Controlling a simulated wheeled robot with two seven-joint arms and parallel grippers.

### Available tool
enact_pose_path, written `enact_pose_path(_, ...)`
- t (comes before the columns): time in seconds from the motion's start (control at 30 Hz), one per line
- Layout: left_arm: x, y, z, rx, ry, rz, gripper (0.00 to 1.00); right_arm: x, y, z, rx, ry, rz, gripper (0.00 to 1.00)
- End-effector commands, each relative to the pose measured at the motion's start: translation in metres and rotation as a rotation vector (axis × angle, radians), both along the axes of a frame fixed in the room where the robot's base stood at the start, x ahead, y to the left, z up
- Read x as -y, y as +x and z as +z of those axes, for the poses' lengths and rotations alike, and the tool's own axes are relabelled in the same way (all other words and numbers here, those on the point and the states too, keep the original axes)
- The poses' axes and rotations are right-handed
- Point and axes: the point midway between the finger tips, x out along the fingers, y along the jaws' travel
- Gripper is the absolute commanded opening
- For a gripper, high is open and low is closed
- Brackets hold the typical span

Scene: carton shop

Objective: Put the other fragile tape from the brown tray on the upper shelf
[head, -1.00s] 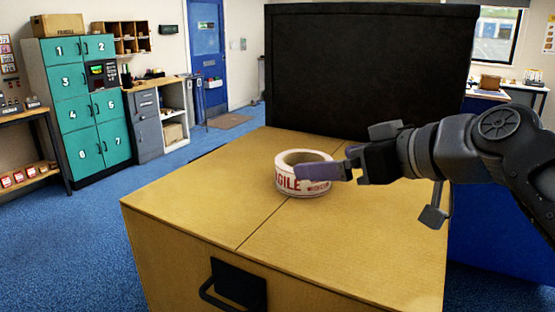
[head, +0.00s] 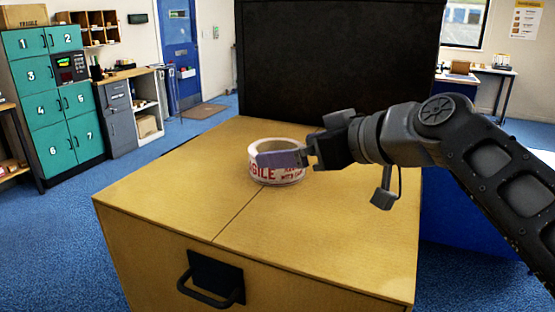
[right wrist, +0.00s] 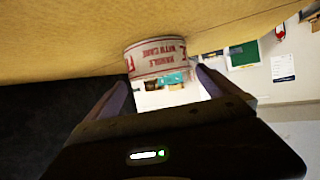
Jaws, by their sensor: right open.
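A white tape roll with red FRAGILE lettering (head: 272,176) lies flat on the tan top of a large box (head: 180,185). It also shows in the right wrist view (right wrist: 155,58), upside down, with the words "handle with care". My right gripper (head: 282,159) is open at the roll; one purple finger crosses the roll's upper front in the head view. In the right wrist view the roll is ahead of and between the two finger tips (right wrist: 163,82). I cannot tell whether a finger touches it. My left gripper is out of view. No brown tray or upper shelf is clearly seen.
A tall black panel (head: 335,65) stands behind the box top. The box front has a black handle (head: 215,280). Teal numbered lockers (head: 50,95) and a grey cabinet (head: 117,118) stand far left. The box top around the roll is clear.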

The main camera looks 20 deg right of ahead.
Motion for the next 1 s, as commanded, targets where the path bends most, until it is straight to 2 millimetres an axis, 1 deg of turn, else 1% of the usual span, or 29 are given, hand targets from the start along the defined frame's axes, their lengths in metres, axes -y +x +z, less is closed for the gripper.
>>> enact_pose_path(0.17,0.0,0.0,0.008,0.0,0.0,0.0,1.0,-0.004,0.013,-0.005,-0.005,0.002,0.0,1.0)
enact_pose_path(0.27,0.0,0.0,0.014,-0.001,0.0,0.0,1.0,-0.008,0.027,-0.011,-0.006,0.002,-0.001,1.0)
enact_pose_path(0.33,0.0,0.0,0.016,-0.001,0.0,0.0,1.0,-0.011,0.035,-0.016,-0.005,0.002,0.001,1.0)
enact_pose_path(0.43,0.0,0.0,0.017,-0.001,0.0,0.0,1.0,-0.014,0.043,-0.019,-0.002,0.001,0.001,1.0)
enact_pose_path(1.0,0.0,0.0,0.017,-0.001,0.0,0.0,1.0,-0.015,0.045,-0.021,0.0,0.0,0.0,1.0)
